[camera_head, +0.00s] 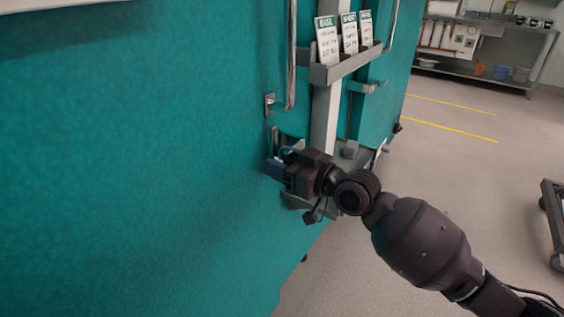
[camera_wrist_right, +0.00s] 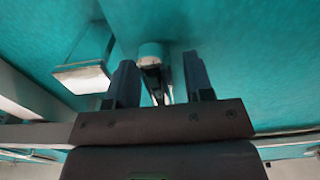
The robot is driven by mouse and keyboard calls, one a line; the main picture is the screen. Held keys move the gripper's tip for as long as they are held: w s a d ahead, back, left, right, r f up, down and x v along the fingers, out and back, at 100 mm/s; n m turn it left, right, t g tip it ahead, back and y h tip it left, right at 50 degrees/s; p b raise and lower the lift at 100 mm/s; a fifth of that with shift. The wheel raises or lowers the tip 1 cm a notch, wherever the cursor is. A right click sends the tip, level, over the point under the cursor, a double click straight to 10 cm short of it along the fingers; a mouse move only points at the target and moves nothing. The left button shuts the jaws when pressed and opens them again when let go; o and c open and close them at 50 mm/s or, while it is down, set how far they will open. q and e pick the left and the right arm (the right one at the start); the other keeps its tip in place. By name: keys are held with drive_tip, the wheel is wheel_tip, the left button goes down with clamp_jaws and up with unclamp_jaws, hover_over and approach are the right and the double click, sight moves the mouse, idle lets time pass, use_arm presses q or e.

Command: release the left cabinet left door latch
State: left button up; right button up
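The teal cabinet door (camera_head: 130,150) fills the left of the head view and carries a vertical metal handle bar (camera_head: 291,55). My right gripper (camera_head: 274,166) is low on the door's right edge, below that handle, beside the grey latch hardware (camera_head: 275,138). The gripper hides part of this hardware. In the right wrist view my right gripper (camera_wrist_right: 160,80) has its two fingers apart. A pale-ended metal latch lever (camera_wrist_right: 152,58) stands between them, with gaps visible at both sides. My left gripper is not in view.
A grey post (camera_head: 325,120) stands right of the door. A tray (camera_head: 345,64) on it holds three cards (camera_head: 349,33). A pale-faced block (camera_wrist_right: 82,77) lies left of the fingers.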

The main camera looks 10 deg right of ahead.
drive_tip(key=shift+s+d, duration=0.35)
drive_tip(key=shift+d, duration=0.05)
use_arm(q)
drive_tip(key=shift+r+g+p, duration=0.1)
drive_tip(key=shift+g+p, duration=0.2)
drive_tip(key=shift+p, duration=0.35)
use_arm(e)
drive_tip(key=v, duration=0.9)
drive_tip(key=shift+s+d, duration=0.2)
drive_tip(key=shift+s, duration=0.1)
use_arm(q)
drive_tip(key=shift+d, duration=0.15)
use_arm(e)
drive_tip(key=shift+r, duration=0.1)
